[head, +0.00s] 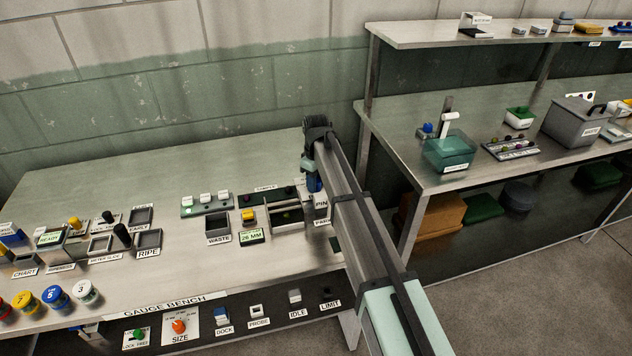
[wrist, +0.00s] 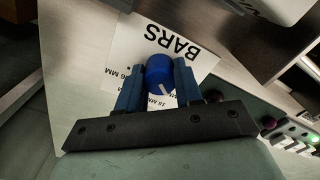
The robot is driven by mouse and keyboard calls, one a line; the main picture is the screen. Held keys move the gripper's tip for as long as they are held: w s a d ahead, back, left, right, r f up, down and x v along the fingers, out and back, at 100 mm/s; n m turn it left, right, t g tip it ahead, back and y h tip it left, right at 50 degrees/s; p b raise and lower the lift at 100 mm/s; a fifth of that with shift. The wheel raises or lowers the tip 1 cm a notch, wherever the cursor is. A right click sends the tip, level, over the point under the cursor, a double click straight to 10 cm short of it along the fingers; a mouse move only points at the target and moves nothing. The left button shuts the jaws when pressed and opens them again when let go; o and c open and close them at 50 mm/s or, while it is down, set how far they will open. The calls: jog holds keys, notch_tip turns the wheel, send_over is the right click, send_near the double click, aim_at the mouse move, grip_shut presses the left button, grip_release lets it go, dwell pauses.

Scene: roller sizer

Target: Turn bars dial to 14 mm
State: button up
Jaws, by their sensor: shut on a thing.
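The blue bars dial (wrist: 159,72) shows in the wrist view on a white plate (wrist: 186,62) marked BARS. A short white pointer line on the dial points toward the lower edge of the picture, near a partly hidden millimetre mark. Another mark, partly covered, ends in "6 MM". My gripper (wrist: 157,68) has its two blue fingers on either side of the dial and is shut on it. In the head view my gripper (head: 314,182) is at the right end of the gauge bench, and my arm hides the dial. A small display (head: 251,237) there reads 26 MM.
A sizer box (head: 272,211) and a waste bin (head: 217,229) stand just left of my gripper. An orange SIZE dial (head: 179,326) is on the bench's front panel. Several small bins and jars fill the bench's left; its back is clear.

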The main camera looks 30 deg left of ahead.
jog(key=shift+n, duration=0.7)
jog(key=o, duration=1)
jog(key=shift+o, duration=0.2)
notch_tip(320, 180, up, 14)
jog(key=shift+f, duration=0.1)
dwell(0.4)
